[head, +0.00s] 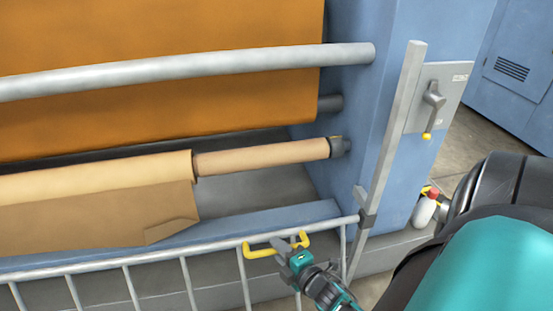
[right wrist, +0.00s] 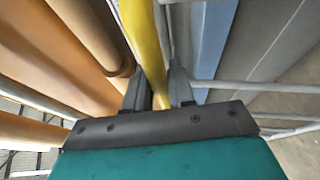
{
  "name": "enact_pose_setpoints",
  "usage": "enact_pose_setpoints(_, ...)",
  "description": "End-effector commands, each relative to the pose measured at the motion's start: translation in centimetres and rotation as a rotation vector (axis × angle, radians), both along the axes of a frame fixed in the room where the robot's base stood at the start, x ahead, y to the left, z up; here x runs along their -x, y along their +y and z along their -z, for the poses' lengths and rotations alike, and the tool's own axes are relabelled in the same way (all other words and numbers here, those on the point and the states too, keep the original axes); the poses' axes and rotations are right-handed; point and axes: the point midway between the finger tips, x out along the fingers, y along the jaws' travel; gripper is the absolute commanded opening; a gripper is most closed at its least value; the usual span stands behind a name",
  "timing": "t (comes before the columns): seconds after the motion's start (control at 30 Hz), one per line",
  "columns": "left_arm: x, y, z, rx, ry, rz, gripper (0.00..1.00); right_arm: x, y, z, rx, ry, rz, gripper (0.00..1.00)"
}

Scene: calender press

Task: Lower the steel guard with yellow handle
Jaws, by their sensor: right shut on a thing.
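The steel guard (head: 135,262) is a barred rail across the front of the press, low in the head view. Its yellow handle (head: 262,250) sits on the top rail near the right end. My right gripper (head: 291,245) is at the handle, with its fingers shut on it. In the right wrist view the yellow handle (right wrist: 146,45) runs between the two fingers (right wrist: 158,88). The guard's right end meets an upright grey post (head: 386,150). My left gripper is not in view.
A thick grey bar (head: 190,68) crosses above the guard. Behind it are an orange sheet (head: 160,30) and a tan roll (head: 95,175). A lever switch (head: 433,97) is on the blue frame, and a white bottle (head: 424,211) stands at the right.

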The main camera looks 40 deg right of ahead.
Motion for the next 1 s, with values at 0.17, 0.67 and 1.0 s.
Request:
enact_pose_setpoints(0.17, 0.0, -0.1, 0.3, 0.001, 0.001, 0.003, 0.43, -0.1, 0.0, 2.1, -0.001, 0.000, 0.000, 0.00)
enact_pose_setpoints(0.67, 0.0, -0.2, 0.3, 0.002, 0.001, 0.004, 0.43, -0.1, -0.1, 3.0, 0.002, -0.002, 0.001, 0.00)
enact_pose_setpoints(1.0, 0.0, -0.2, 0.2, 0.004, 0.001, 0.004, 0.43, -0.1, -0.1, 3.0, 0.001, -0.001, 0.001, 0.44)
